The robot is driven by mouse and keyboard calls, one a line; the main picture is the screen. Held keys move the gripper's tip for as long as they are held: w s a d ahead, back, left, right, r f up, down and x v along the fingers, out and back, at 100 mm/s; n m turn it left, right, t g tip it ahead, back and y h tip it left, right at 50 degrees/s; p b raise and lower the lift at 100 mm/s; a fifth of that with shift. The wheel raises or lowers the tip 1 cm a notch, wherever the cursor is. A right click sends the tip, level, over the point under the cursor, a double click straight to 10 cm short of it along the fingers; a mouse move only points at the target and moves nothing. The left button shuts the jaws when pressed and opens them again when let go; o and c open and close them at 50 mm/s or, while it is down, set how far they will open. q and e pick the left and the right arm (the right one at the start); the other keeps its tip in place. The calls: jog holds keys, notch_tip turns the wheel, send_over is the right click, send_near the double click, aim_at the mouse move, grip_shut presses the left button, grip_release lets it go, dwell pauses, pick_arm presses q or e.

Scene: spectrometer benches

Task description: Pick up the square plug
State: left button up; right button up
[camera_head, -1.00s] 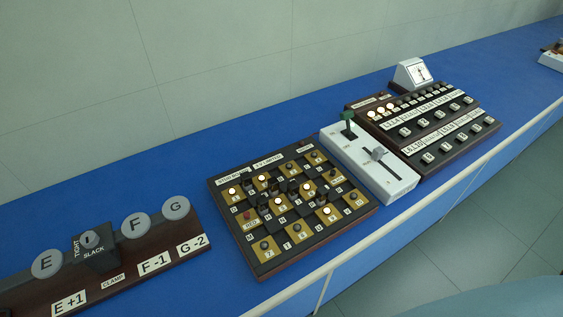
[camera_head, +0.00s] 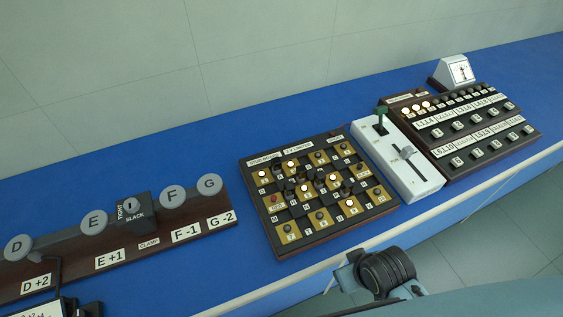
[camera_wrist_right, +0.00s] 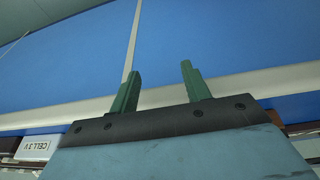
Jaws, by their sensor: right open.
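I cannot make out a square plug in either view. My right gripper (camera_wrist_right: 161,70) shows in the right wrist view with its two green fingers apart and nothing between them. It points at the blue bench top (camera_wrist_right: 210,45) and its pale front edge. In the head view part of my right arm shows at the lower right, in front of the bench, but the fingers are hidden there. My left gripper is not in view.
On the blue bench (camera_head: 130,160) stand a lettered knob rail (camera_head: 150,233), a checkered button board (camera_head: 318,195), a white slider box (camera_head: 420,187), a black switch panel (camera_head: 490,140) and a white dial meter (camera_head: 453,72). Bare bench lies behind the boards.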

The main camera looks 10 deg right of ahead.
jog(key=w+a+r+t, duration=0.1)
jog(key=w+r, duration=0.1)
jog(key=r, duration=0.1)
jog(key=w+a+r+t, duration=0.1)
jog(key=w+r, duration=0.2)
jog(key=r, duration=0.1)
jog(key=w+a+r+t+p, duration=0.1)
jog(key=w+r, duration=0.1)
jog(key=r, duration=0.2)
jog(key=shift+w+r+t, duration=0.15)
jog(key=shift+t, duration=0.25)
jog(key=w+a+r+t+y, duration=0.2)
jog(key=w+a+r+t, duration=0.35)
jog(key=w, duration=0.35)
send_near(277, 162)
jog(key=w, duration=0.2)
jog(key=w+g, duration=0.1)
jog(key=shift+w+a+f+b, duration=0.2)
jog(key=shift+w+f+b, duration=0.15)
jog(key=shift+x, duration=2.8)
jog(key=shift+s+f, duration=0.1)
jog(key=shift+c, duration=0.5)
grip_shut()
